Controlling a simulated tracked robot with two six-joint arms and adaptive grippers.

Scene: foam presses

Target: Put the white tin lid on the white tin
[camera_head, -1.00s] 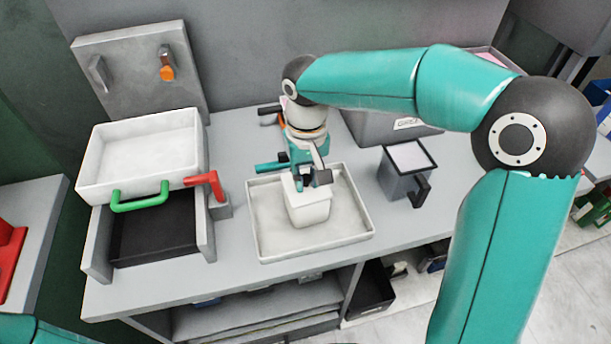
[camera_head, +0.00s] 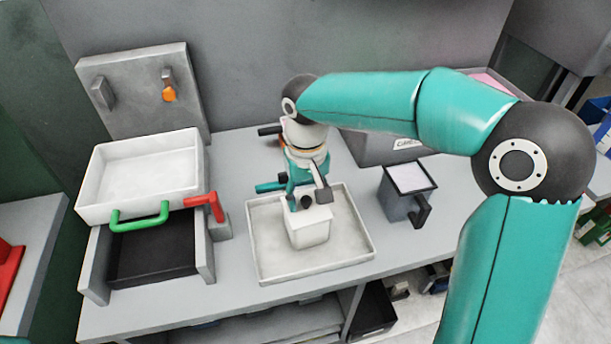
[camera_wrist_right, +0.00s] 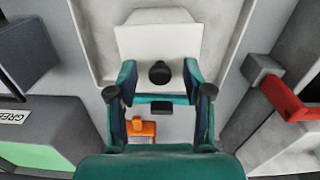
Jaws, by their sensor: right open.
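The white tin (camera_head: 309,236) stands upright in a shallow white tray (camera_head: 262,272) on the bench. The white tin lid (camera_head: 319,214) lies on top of the tin and looks about level; its exact fit at the rim is hard to tell. Its black knob (camera_head: 306,202) points up. My right gripper (camera_head: 308,194) is open just above and behind the lid. In the right wrist view the knob (camera_wrist_right: 160,73) shows between the spread fingertips of the gripper (camera_wrist_right: 160,84), apart from both. My left gripper is not in view.
A white box with a green handle (camera_head: 140,218) sits over a dark-lined holder at the left, beside a red handle (camera_head: 206,204). A grey jug (camera_head: 405,205) stands right of the tray. A grey labelled bin (camera_head: 375,150) stands behind. Bare bench lies around the tray.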

